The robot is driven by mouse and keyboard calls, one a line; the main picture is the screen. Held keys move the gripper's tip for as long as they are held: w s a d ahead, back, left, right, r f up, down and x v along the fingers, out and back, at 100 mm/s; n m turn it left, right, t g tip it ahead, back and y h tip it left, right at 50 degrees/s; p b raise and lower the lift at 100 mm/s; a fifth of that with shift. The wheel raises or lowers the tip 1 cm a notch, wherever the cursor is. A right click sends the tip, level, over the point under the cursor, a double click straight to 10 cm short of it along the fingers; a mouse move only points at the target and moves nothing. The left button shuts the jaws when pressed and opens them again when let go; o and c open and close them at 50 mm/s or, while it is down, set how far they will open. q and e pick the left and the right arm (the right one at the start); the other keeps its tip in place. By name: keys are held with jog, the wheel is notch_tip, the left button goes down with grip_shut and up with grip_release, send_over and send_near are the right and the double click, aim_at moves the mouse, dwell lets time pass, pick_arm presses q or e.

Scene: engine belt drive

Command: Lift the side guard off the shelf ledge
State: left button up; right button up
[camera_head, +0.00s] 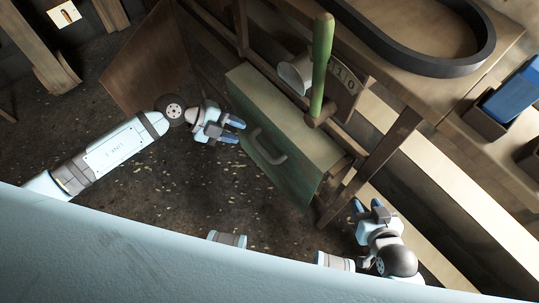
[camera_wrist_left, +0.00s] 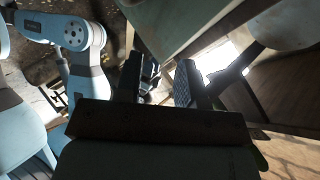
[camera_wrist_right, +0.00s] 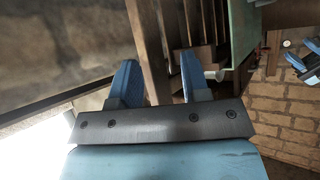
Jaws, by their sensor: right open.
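The side guard (camera_head: 272,170) appears to be the green panel with a grey bar handle (camera_head: 268,150). It hangs upright at the front of a wooden frame, with a pale flat top surface behind its upper edge. A green panel also shows at the top of the right wrist view (camera_wrist_right: 243,30). My left gripper (camera_head: 236,131) is open and empty, with its fingertips close to the panel's left side; contact cannot be told. My right gripper (camera_head: 367,206) is open and empty, below and right of the panel, beside a wooden leg. The ledge under the panel is hidden.
A black belt loop (camera_head: 425,68) lies on the wooden table. Blue bins (camera_head: 513,100) stand at right. A brown board (camera_head: 140,60) leans behind my left arm.

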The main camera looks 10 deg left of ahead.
aim_at(252, 142)
pick_arm(q)
jog(key=w+a+f+y+b, duration=0.1)
jog(key=a+f+y, duration=0.2)
jog(key=a+f, duration=0.1)
jog(key=x, duration=0.5)
jog(key=b+x, duration=0.1)
jog(key=x, duration=0.1)
jog(key=shift+w+d, duration=0.2)
jog(key=shift+d, duration=0.3)
jog(key=x, duration=0.1)
jog(key=b+x, duration=0.1)
jog(key=x, duration=0.2)
jog(key=shift+w+a+f, duration=0.15)
jog(key=shift+w, duration=0.15)
jog(key=shift+d+f+b, duration=0.25)
jog(key=shift+f+b, duration=0.05)
jog(key=shift+w+d+f, duration=0.1)
jog(key=shift+d, duration=0.05)
grip_shut()
pick_arm(e)
jog(key=shift+a+f, duration=0.2)
jog(key=shift+f, duration=0.85)
